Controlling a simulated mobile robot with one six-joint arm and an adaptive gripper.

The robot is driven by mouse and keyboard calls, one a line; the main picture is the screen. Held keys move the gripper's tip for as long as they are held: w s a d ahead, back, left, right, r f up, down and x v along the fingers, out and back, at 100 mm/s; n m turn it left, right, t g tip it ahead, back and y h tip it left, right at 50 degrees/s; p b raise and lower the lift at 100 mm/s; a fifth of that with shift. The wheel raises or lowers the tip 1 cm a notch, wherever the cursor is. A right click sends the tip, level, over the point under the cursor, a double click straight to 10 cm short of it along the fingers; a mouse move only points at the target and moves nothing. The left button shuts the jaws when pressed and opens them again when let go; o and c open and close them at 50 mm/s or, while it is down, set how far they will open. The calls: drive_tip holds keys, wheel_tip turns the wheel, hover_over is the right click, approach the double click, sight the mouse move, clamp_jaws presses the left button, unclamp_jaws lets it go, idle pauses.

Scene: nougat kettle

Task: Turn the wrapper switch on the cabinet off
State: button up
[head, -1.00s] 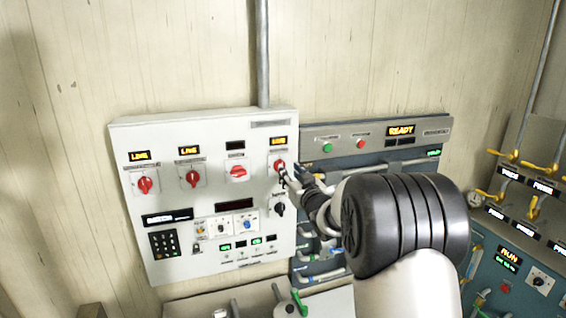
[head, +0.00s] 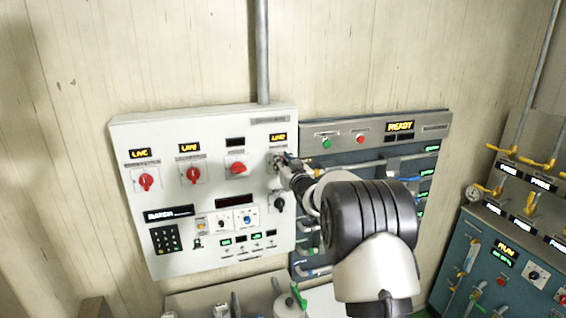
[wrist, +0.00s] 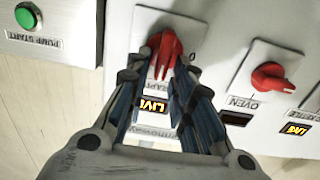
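The wrapper switch (wrist: 165,50) is a red knob on the white cabinet (head: 215,120), under a lit display (head: 279,137) that reads LIVE. In the wrist view, which is upside down, its handle points roughly along my fingers and its label is partly covered. My gripper (wrist: 158,78) is open, with one fingertip on either side of the knob's near end. I cannot tell whether either finger touches it. In the head view my gripper (head: 281,161) hides most of the knob.
The oven switch (wrist: 268,76) is beside it, turned sideways under a dark display. Two more red switches (head: 146,182) (head: 193,174) show LIVE displays. A black knob (head: 279,204) sits just below my gripper.

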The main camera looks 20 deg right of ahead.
clamp_jaws()
drive_tip(key=shift+f+b, duration=0.1)
drive_tip(key=shift+b, duration=0.35)
drive_tip(key=n+b, duration=0.6)
drive_tip(key=a+f+n+b, duration=0.1)
drive_tip(key=n+b, duration=0.4)
drive_tip(key=b, duration=0.1)
drive_tip(key=a+f+n+b, duration=0.1)
drive_tip(key=n+b, duration=0.5)
drive_tip(key=shift+n+b, duration=0.3)
drive_tip(key=shift+n, duration=0.3)
drive_tip(key=shift+o, duration=1.5)
unclamp_jaws()
drive_tip(key=shift+r, duration=0.1)
